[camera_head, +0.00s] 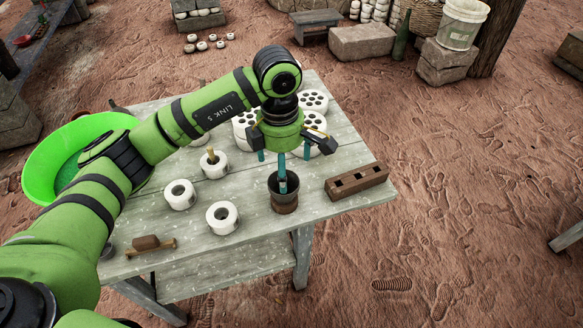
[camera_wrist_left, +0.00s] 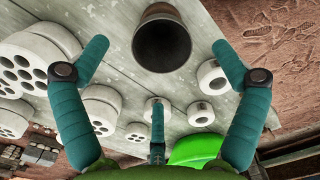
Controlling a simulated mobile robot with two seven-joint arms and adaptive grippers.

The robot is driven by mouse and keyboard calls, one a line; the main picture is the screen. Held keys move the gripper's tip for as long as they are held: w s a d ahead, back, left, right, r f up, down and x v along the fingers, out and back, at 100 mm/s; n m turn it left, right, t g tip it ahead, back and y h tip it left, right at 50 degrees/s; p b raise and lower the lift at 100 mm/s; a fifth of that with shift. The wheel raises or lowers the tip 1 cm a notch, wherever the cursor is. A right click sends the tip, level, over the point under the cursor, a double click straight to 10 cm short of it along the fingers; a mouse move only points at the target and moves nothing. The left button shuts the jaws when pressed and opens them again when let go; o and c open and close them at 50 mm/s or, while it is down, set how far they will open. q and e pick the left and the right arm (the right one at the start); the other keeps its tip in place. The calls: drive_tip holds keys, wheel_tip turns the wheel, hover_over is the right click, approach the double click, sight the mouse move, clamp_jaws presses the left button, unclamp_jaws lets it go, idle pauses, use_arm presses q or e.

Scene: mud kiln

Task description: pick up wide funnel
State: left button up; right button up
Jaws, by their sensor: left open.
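The wide funnel (camera_head: 285,204) is a brown, dark-mouthed vessel standing upright on the near right part of the pale wooden table (camera_head: 246,253). In the left wrist view the funnel (camera_wrist_left: 162,40) shows its round dark mouth at the top middle, beyond and between the two side fingers. My left gripper (camera_head: 282,168) points down above the funnel with its teal fingers spread, open and empty. One finger overlaps the funnel's mouth in the head view; whether it touches cannot be told. My right gripper is not in view.
A brown brick with holes (camera_head: 356,182) lies right of the funnel. White rings (camera_head: 222,217) stand to its left, and perforated white discs (camera_head: 313,101) behind. A bright green basin (camera_head: 40,165) is at the left. The table's front edge is close.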

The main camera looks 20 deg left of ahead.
use_arm(q)
drive_tip(key=f, duration=0.1)
drive_tip(key=f+p, duration=0.1)
drive_tip(key=f, duration=0.3)
drive_tip(key=shift+s+a+f, duration=0.2)
drive_tip(key=shift+s+a, duration=0.05)
drive_tip(key=shift+a, duration=0.1)
drive_tip(key=shift+f+p, duration=0.3)
drive_tip(key=shift+f, duration=0.25)
drive_tip(key=c, duration=0.8)
drive_tip(key=shift+c, duration=0.6)
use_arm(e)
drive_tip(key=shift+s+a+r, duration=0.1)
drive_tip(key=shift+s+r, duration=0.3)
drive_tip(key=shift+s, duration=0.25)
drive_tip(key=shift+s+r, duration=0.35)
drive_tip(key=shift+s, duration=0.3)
